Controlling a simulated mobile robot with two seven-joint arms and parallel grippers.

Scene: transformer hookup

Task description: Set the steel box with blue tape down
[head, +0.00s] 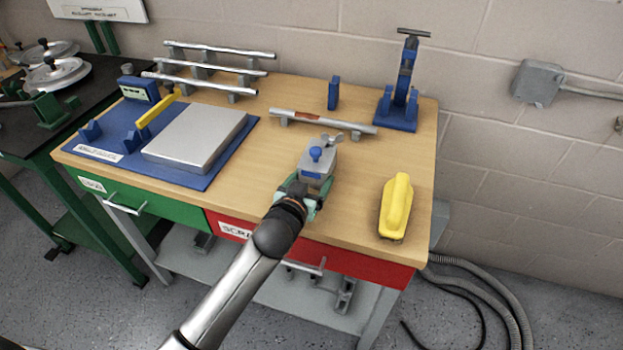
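The steel box with blue tape (321,167) is a small grey box with a blue knob on top and a blue patch on its near side. It is over the front middle of the wooden bench top. My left gripper (304,188) reaches in from the front, its greenish fingers at either side of the box's near end, and appears shut on it. The box looks upright. I cannot tell whether its underside touches the bench. My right gripper is not in view.
A yellow-handled brush-like tool (396,207) lies to the right. A blue press (402,90) stands at the back right. A pipe on supports (322,122) lies just behind the box. A blue mat with a grey plate (196,137) fills the left. Bare wood lies between mat and box.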

